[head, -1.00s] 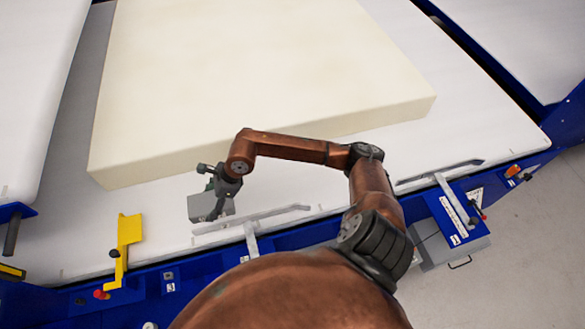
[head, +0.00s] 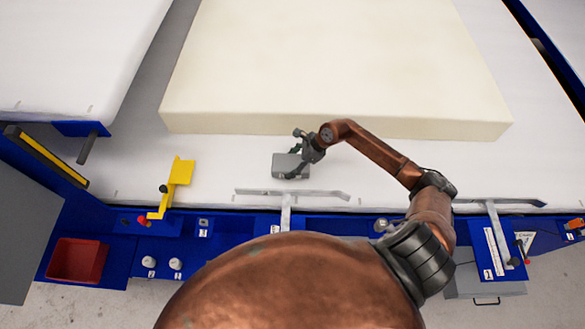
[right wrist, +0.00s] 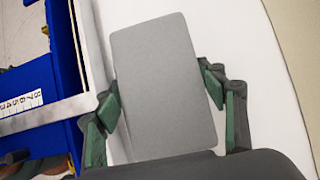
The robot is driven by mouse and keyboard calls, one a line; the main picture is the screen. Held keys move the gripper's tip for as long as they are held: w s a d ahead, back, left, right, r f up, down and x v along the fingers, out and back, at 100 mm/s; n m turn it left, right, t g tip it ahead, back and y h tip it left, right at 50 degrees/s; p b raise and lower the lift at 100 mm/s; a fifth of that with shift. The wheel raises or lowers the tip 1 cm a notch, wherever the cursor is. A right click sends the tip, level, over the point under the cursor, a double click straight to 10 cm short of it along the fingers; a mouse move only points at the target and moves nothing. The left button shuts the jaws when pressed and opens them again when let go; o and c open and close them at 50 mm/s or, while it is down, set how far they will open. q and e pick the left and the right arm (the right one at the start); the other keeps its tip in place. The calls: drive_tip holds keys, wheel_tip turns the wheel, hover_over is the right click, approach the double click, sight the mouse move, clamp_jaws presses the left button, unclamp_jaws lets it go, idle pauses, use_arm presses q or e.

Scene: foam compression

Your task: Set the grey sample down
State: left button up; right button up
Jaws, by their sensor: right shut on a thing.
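The grey sample (head: 288,166) is a flat-topped grey block over the white table surface, just in front of the large cream foam block. My right gripper (head: 300,165) is at its right side and shut on it. In the right wrist view the sample (right wrist: 165,85) sits between the two green-padded fingers of my right gripper (right wrist: 165,105), its broad face towards the camera. Whether its underside touches the white surface is hidden. My left gripper is not in view.
The cream foam block (head: 330,70) lies close behind the sample. A metal bar (head: 292,194) runs along the front edge of the white table (head: 130,165). A yellow bracket (head: 180,172) stands to the left. White surface is clear left of the sample.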

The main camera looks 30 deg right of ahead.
sight(292, 169)
drive_tip(key=shift+d+f+p, duration=0.15)
drive_tip(key=shift+f, duration=0.85)
drive_tip(key=shift+d+f+p, duration=0.15)
drive_tip(key=shift+f, duration=0.8)
drive_tip(key=o, duration=1)
drive_tip(key=shift+o, duration=0.2)
drive_tip(key=b+v, duration=0.1)
drive_tip(key=v, duration=1.1)
